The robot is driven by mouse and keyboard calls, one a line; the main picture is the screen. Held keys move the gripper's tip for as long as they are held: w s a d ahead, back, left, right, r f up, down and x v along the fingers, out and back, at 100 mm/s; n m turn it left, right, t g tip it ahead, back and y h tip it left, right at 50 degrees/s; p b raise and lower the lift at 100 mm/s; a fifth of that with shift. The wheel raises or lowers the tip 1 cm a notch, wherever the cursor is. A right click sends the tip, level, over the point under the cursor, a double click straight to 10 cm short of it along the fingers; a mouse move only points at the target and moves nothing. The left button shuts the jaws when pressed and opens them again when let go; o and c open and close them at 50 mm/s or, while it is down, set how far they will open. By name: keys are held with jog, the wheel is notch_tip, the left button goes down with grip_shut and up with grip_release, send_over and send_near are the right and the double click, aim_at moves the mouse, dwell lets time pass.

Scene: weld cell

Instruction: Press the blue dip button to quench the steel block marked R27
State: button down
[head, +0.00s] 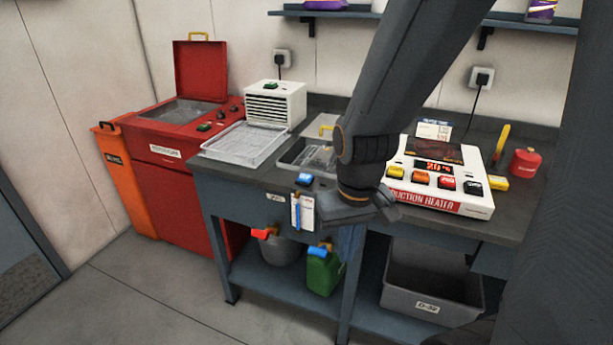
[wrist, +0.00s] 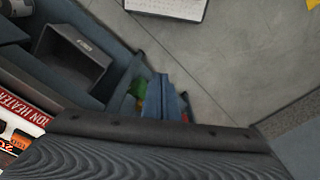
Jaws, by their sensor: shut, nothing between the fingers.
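A blue button (head: 304,179) sits on the bench's front edge, just left of my arm in the head view. Behind it is a metal basin (head: 290,158) with a yellow handle and some grey content, partly hidden by my arm. My gripper (head: 360,212) is shut and empty, right of the blue button and in front of the heater's left side. Its fingertips are hard to make out. I cannot read an R27 mark on any block. The wrist view looks down past the bench toward the floor and does not show the button.
The induction heater (head: 440,203) with several coloured buttons stands to the right. A wire tray (head: 243,146) and white vented unit (head: 276,104) stand to the left. A red open-lidded machine (head: 185,160) is at far left. A grey bin (head: 425,309) is below; floor in front is clear.

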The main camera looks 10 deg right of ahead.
aim_at(306, 179)
jog(key=w+r+m+t+p, duration=0.2)
jog(key=w+m, duration=0.1)
jog(key=w, duration=0.8)
jog(key=w+r+m+t+p, duration=0.3)
jog(key=w, duration=0.8)
jog(key=w+r+m+t+p, duration=0.3)
jog(key=w, duration=0.9)
jog(key=shift+w+d, duration=0.1)
jog(key=shift+f+b, duration=2.55)
jog(key=shift+f, duration=1.8)
jog(key=shift+f, duration=0.4)
